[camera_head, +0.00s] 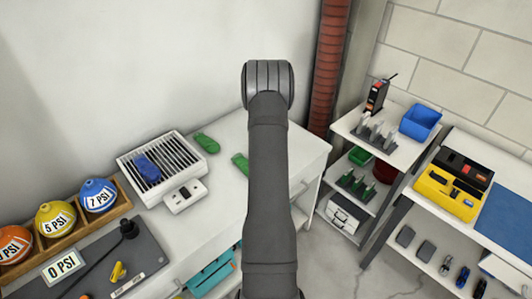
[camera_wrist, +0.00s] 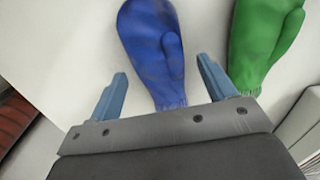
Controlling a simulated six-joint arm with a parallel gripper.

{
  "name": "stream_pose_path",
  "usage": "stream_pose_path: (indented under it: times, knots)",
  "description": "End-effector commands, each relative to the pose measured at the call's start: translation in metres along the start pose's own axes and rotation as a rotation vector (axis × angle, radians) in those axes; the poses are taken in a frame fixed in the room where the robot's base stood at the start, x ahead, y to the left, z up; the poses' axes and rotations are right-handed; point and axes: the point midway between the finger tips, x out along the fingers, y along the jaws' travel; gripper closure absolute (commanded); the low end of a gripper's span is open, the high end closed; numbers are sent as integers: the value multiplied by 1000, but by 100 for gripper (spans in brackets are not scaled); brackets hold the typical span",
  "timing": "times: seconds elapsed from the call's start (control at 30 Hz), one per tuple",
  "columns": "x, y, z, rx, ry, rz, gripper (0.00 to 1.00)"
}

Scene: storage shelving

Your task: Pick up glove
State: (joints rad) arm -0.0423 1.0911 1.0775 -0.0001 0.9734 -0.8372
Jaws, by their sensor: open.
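In the wrist view a blue mitten-shaped glove (camera_wrist: 152,45) lies on a plain white surface, its cuff between the fingers of my gripper (camera_wrist: 162,70). The fingers are apart; I cannot tell how high they are above the glove. A green glove (camera_wrist: 262,42) lies to the right, outside the fingers. In the head view another blue glove (camera_head: 147,168) lies on a grilled device, and a green glove (camera_head: 207,143) lies beside it on the white table. A second green glove (camera_head: 240,161) is partly hidden by my arm. My gripper is hidden there.
The grilled device (camera_head: 193,187) stands on the white table (camera_head: 225,190). Colored PSI balls sit in a wooden rack (camera_head: 72,235) at the left. A red duct (camera_head: 330,65) rises behind the table. Shelves with a blue bin (camera_head: 420,121) and a yellow case (camera_head: 448,192) stand right.

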Motion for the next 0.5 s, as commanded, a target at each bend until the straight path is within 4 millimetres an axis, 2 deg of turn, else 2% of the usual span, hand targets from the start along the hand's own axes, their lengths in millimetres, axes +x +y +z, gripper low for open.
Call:
stream_pose_path:
  times: [0.1,0.3,0.5]
  knots:
    - [10,0,0,0,0,0,24]
    - [10,0,0,0,0,1,26]
    - [10,0,0,0,0,1,65]
